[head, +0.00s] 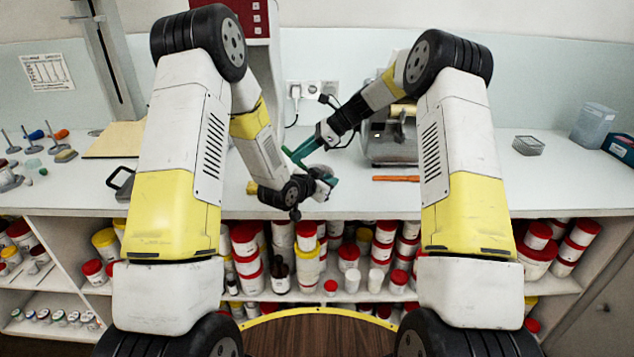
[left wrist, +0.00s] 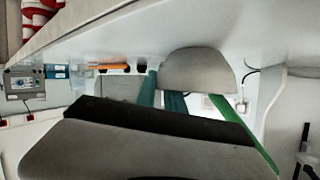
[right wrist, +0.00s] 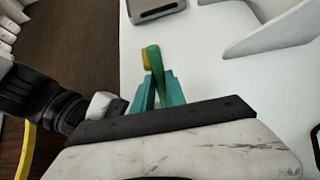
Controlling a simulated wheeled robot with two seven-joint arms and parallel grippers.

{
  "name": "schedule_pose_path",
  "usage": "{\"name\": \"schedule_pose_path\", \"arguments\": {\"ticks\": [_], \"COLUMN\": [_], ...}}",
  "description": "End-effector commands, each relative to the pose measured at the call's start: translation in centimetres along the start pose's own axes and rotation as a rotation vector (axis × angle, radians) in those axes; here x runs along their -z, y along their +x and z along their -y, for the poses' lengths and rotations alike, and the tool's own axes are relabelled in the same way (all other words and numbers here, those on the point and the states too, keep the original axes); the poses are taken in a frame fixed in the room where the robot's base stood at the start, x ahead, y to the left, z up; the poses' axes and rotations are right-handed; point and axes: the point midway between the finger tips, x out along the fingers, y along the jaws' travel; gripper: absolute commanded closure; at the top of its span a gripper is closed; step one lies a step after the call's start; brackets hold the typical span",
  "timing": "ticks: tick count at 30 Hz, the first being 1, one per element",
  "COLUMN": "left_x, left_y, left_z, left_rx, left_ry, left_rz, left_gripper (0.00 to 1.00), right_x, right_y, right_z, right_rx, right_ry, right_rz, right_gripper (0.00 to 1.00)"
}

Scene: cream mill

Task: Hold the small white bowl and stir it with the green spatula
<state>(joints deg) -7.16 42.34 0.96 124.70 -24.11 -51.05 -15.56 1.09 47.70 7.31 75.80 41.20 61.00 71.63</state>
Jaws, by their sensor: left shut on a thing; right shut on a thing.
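The small white bowl (left wrist: 197,70) shows in the left wrist view as a pale rounded shape at my left gripper's teal fingers (left wrist: 162,95). In the head view my left gripper (head: 328,184) is shut on it above the bench's front edge, and the bowl is mostly hidden. In the head view the right gripper (head: 302,151) is behind and to the left of the left one. I cannot tell whether the spatula is inside the bowl.
A grey machine (head: 392,140) stands at the back of the bench, with an orange-handled tool (head: 396,178) in front of it. Shelves of lidded jars (head: 307,260) lie below. The right bench top is mostly clear.

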Motion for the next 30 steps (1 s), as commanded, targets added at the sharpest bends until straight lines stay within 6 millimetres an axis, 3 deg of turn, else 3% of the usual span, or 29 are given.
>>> {"name": "schedule_pose_path", "arguments": {"ticks": [14, 30], "left_x": [-0.3, -0.3], "left_y": [0.0, 0.0], "left_z": [0.0, 0.0], "left_rx": [-0.001, -0.001], "left_ry": [-0.002, -0.002], "left_rz": [0.008, 0.008], "left_gripper": [1.0, 1.0], "right_x": [-0.1, -2.4], "right_y": [-0.1, -2.0], "right_z": [0.0, 0.0], "right_rx": [0.0, -0.001], "right_ry": [0.001, 0.001], "right_rz": [0.0, 0.0], "right_gripper": [1.0, 1.0]}}
